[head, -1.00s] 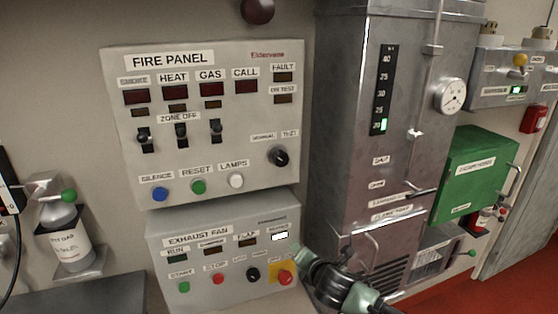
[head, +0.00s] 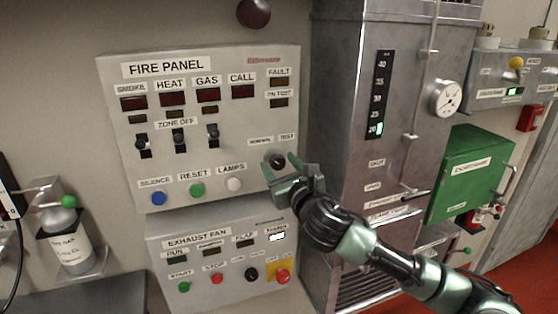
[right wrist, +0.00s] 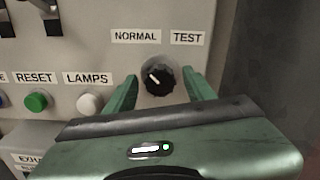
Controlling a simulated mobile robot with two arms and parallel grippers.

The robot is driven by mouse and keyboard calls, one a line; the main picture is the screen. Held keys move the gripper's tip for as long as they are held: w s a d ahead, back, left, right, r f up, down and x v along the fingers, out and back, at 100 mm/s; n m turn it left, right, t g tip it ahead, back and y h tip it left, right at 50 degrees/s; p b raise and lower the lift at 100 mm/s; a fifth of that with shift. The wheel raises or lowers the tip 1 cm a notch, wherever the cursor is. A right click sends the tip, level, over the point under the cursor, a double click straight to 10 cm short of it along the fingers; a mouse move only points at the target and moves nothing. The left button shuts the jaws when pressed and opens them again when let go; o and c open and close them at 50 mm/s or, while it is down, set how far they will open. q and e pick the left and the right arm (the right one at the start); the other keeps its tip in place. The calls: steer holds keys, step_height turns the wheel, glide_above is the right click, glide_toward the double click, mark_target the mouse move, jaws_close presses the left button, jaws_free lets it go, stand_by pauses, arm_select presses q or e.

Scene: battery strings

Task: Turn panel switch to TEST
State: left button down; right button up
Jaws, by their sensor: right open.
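The grey fire panel (head: 225,125) is on the wall. Its black rotary switch (head: 276,159) sits at the lower right, below the NORMAL and TEST labels. In the right wrist view the switch (right wrist: 158,78) has its white mark pointing up and left, toward NORMAL (right wrist: 136,37); the TEST label (right wrist: 187,38) is up and right. My right gripper (head: 281,165) is open at the switch. In the right wrist view its fingers (right wrist: 160,82) stand on either side of the knob, with gaps visible. My left gripper is not in view.
The LAMPS button (right wrist: 89,103) and RESET button (right wrist: 37,101) are left of the gripper. The exhaust fan panel (head: 205,285) is below. A tall metal cabinet (head: 345,120) stands close on the right.

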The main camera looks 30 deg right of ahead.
steer(key=shift+w, duration=0.3)
jaws_close()
